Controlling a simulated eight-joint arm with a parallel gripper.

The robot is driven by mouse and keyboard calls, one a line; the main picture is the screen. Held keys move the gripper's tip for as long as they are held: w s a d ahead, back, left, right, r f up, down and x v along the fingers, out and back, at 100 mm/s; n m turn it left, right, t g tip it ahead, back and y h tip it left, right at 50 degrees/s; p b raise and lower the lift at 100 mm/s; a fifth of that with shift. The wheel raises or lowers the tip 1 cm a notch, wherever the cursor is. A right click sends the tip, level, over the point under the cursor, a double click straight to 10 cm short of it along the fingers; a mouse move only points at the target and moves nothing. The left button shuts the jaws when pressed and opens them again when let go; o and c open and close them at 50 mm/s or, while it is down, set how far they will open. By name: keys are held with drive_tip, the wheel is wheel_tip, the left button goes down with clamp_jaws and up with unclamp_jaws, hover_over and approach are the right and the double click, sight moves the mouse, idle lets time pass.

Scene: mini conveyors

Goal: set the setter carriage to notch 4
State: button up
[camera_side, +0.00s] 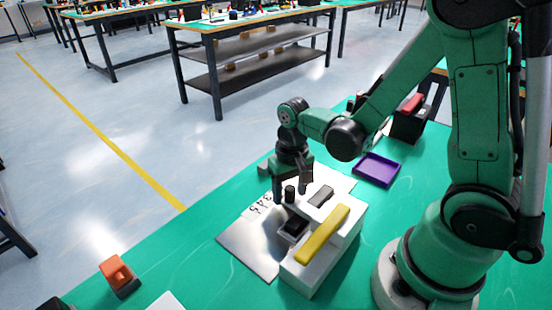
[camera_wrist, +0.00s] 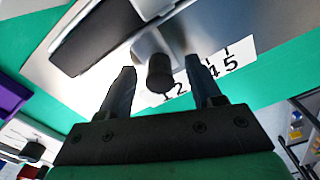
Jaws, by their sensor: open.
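The setter is a pale unit with a metal plate (camera_side: 243,250) and a printed number strip (camera_side: 258,208) on the green table. Its carriage carries an upright dark knob (camera_side: 290,194), which also shows in the wrist view (camera_wrist: 160,74). My gripper (camera_side: 293,188) is open and pointing down, with one finger on each side of the knob. In the wrist view my gripper (camera_wrist: 160,70) shows a gap on both sides of it. Digits 1, 2, 4 and 5 are readable there; the right finger hides the 3. The knob appears nearest 1 and 2; its exact notch is unclear.
A yellow bar (camera_side: 323,234) lies on the white block beside the plate. A purple tray (camera_side: 377,170) and a dark holder with a red top (camera_side: 408,122) stand behind, to the right. An orange part on a dark base (camera_side: 117,272) sits at the front left.

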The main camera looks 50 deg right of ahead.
drive_tip(key=shift+c, duration=0.2)
clamp_jaws()
idle(1.3)
